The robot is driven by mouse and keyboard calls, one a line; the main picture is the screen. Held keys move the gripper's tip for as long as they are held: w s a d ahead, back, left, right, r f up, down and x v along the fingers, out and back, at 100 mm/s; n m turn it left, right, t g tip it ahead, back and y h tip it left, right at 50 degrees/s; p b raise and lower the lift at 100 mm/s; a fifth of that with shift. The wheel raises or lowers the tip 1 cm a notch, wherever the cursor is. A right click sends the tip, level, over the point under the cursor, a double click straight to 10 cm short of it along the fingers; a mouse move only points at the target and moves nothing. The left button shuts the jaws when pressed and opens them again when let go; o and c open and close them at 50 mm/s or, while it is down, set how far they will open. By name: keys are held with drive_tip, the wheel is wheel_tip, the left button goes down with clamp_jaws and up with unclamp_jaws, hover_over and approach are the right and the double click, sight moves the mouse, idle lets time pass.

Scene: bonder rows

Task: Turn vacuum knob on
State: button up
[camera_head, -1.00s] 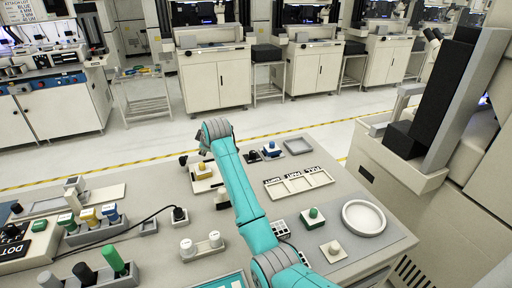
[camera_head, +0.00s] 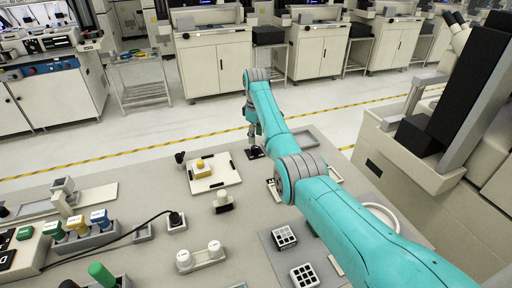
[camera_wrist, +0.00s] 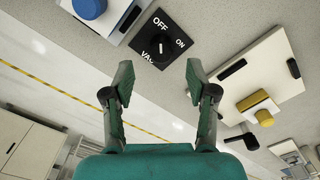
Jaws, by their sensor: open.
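The vacuum knob (camera_wrist: 160,41) is a small black knob on a black square plate (camera_wrist: 178,52) with white OFF, ON and partly cut-off VAC lettering. It shows near the top middle of the wrist view. I cannot tell clearly which label it points at. My gripper (camera_wrist: 159,70) is open and empty, its two fingers on either side below the plate in that view, apart from the knob. In the head view my gripper (camera_head: 251,131) hangs over the far edge of the bench, just by the black plate (camera_head: 255,153); the knob itself is too small to make out there.
A white plate with a yellow knob (camera_head: 201,165) lies left of the black plate. A blue knob (camera_wrist: 90,8) shows at the wrist view's upper left. The bench (camera_head: 150,205) also bears white round knobs (camera_head: 214,248) and a cable. My arm hides the bench's right part.

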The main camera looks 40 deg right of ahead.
sight(255, 147)
drive_tip(key=shift+a+f, duration=0.1)
drive_tip(key=shift+f, duration=3)
clamp_jaws()
